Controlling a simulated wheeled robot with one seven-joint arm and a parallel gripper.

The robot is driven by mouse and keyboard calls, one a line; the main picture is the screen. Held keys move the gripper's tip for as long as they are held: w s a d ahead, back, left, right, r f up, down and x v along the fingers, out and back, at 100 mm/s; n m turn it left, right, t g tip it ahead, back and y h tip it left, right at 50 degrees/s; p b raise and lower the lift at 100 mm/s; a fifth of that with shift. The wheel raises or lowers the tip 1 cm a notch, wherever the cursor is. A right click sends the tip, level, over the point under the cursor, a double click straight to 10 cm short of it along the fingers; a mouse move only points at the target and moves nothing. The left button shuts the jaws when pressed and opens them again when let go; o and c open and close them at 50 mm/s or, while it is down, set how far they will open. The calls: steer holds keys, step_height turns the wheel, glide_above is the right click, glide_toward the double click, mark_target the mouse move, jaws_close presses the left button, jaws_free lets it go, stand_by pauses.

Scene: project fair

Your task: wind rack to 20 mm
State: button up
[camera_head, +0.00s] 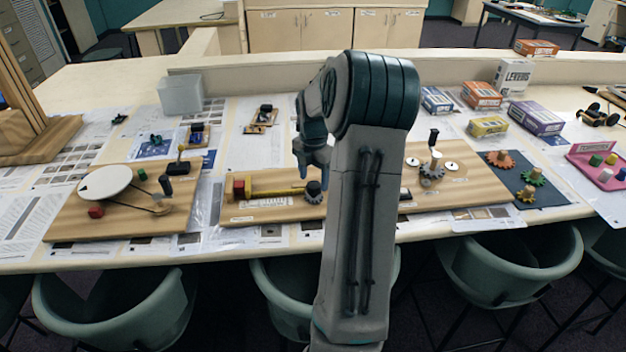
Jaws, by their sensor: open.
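A long wooden board (465,187) lies on the table, partly behind my arm. On its left part is a yellow rack (270,193) with a red block (238,186) at its left end and a white printed scale (262,203) below it. A dark toothed pinion (313,191) sits at the rack's right end. My gripper (302,176) points down just above and left of the pinion and looks apart from it. Its jaws are open, with nothing seen between them. My arm hides the middle of the board. The scale's reading is too small to tell.
A second board with a white disc (104,182) stands left. Right of my arm are a crank with a gear (432,168), a dark mat (530,185) with small gears, and a pink tray (597,172). Several boxes, one purple (536,117), stand behind. Chairs line the front edge.

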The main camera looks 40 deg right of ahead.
steer(key=shift+f, duration=0.95)
steer(key=shift+c, duration=0.3)
steer(key=c, duration=0.9)
steer(key=shift+a, duration=0.1)
